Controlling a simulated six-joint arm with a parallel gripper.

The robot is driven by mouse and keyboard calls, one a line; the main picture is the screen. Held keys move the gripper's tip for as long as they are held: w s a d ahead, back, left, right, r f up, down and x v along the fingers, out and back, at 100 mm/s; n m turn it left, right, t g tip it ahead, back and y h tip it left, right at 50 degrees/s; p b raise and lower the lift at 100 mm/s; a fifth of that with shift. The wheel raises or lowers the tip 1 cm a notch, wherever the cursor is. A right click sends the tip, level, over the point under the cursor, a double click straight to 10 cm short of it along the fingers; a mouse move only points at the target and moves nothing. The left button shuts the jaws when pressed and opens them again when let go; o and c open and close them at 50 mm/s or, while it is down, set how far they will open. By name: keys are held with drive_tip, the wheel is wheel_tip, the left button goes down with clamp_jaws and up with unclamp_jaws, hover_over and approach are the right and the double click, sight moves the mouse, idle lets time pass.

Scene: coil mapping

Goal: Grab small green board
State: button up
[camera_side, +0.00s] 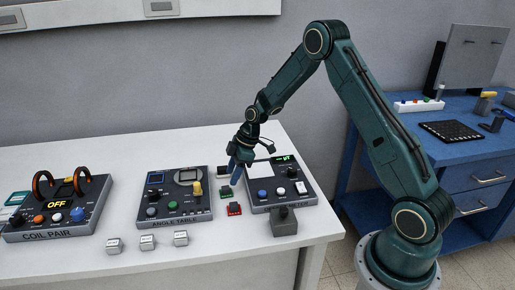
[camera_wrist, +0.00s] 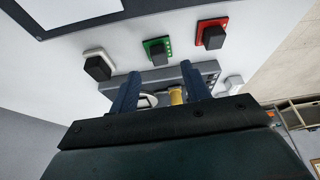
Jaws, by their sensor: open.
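The small green board (camera_side: 226,193) lies on the white table between the angle table unit and the unit on the right. In the wrist view the green board (camera_wrist: 148,46) carries a black block and lies just beyond the fingertips, roughly between them across the picture. My gripper (camera_side: 236,177) points down above the table near the small boards. Its two blue fingers are apart in the wrist view (camera_wrist: 159,72), with nothing held between them. A gap shows between the fingers and the green board.
A small red board (camera_side: 234,209) and a small white board (camera_side: 223,172) lie on either side of the green one. The angle table unit (camera_side: 173,222) stands to the left, a unit with a green display (camera_side: 280,206) to the right. Several small grey blocks (camera_side: 148,243) lie at the front.

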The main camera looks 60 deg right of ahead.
sight(226, 187)
drive_tip(key=shift+f, duration=0.15)
drive_tip(key=shift+x, duration=2.6)
drive_tip(key=shift+w, duration=0.15)
drive_tip(key=shift+c, duration=0.5)
clamp_jaws()
